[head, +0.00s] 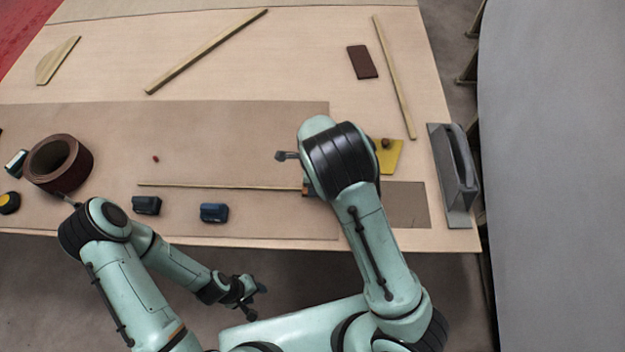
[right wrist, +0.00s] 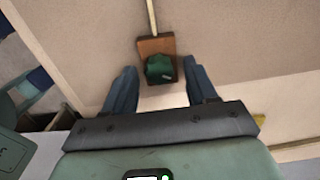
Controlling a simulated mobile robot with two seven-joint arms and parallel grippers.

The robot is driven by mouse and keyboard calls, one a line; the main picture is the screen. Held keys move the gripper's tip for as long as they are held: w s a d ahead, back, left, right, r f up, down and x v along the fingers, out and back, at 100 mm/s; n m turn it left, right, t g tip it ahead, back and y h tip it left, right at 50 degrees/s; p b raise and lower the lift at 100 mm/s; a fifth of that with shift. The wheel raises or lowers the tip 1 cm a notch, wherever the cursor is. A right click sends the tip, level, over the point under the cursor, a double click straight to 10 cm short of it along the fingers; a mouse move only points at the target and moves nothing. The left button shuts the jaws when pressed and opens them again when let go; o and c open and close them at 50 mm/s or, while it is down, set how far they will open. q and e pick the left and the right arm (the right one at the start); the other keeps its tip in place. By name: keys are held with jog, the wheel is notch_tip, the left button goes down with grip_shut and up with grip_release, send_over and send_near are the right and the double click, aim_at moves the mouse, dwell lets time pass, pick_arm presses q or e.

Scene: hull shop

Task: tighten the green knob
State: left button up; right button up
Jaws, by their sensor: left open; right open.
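The green knob (right wrist: 160,68) shows in the right wrist view, on a small brown block (right wrist: 147,46) at the end of a thin strip (right wrist: 152,17). My right gripper (right wrist: 162,76) is open, with one finger on each side of the knob in the picture and a visible gap to each. I cannot tell how far it is above the knob. In the head view my right arm hides the knob. My left gripper (head: 256,300) is open and empty, off the front edge of the table.
The wooden table (head: 220,75) holds a brown tape roll (head: 84,172), two dark blocks (head: 147,205) and (head: 214,212), a yellow piece (head: 392,160) and a grey trowel-like tool (head: 460,185). Loose wood strips (head: 205,52) lie at the back. The middle left is mostly clear.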

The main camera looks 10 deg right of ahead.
notch_tip(320, 180, up, 13)
jog(key=shift+r+p, duration=0.2)
jog(key=shift+p, duration=0.2)
dwell(0.5)
